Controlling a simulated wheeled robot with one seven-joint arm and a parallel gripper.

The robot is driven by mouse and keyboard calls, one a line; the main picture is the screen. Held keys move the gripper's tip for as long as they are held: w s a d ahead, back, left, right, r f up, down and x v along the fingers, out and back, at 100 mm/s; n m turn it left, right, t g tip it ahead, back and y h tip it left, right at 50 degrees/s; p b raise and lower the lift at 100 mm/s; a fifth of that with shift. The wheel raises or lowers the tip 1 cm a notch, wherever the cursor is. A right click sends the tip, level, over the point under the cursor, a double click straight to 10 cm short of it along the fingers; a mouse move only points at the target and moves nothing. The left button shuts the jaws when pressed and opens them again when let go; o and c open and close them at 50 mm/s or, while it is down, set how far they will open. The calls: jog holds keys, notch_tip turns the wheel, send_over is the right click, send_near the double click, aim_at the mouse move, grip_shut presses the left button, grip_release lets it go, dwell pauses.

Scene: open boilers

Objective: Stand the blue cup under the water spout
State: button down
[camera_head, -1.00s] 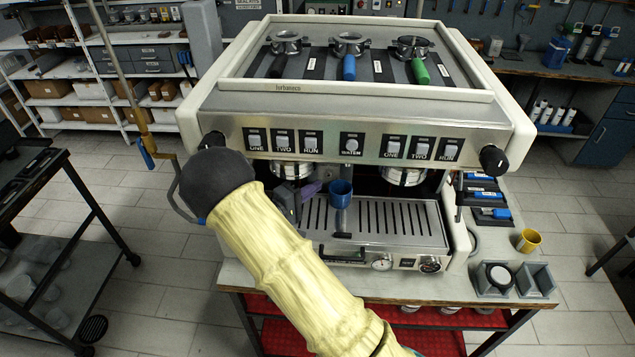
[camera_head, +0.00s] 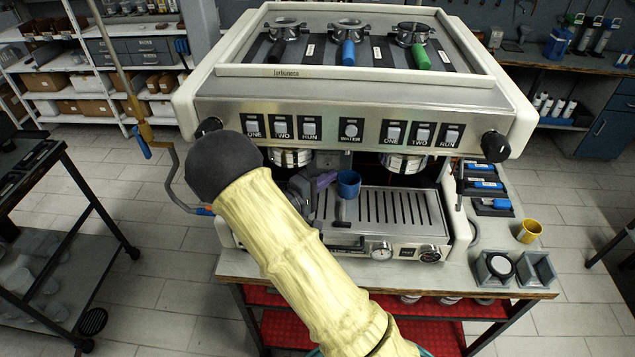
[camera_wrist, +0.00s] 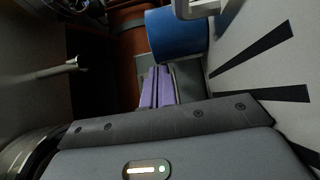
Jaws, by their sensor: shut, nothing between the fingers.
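The blue cup (camera_head: 348,183) stands upright on or just above the drip tray (camera_head: 400,207) of the machine, roughly below the WATER switch (camera_head: 350,130). The water spout itself is hard to make out in the shade there. My gripper (camera_head: 325,181) is just left of the cup, with its purple fingers shut and empty. In the wrist view, the fingers (camera_wrist: 155,88) point at the blue cup (camera_wrist: 178,33), whose wall is very close beyond the tips. I cannot tell whether they touch it. My arm hides the left part of the tray.
Brew heads hang on both sides of the cup (camera_head: 405,162). A yellow cup (camera_head: 529,231) and grey holders (camera_head: 515,268) stand on the counter at the right. The right part of the tray is clear. A bent steam pipe (camera_head: 180,185) is at the left.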

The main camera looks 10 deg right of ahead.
jog(key=shift+a, duration=0.1)
dwell(0.3)
jog(key=a, duration=0.1)
jog(key=a+b, duration=0.1)
jog(key=a, duration=0.1)
jog(key=a+b, duration=0.1)
jog(key=a, duration=0.1)
jog(key=shift+w+a+f, duration=0.1)
jog(key=shift+w+f, duration=0.15)
jog(key=b+v, duration=0.6)
jog(key=v, duration=1.2)
jog(key=shift+s+r, duration=0.2)
jog(key=shift+r, duration=0.05)
jog(key=shift+a, duration=0.1)
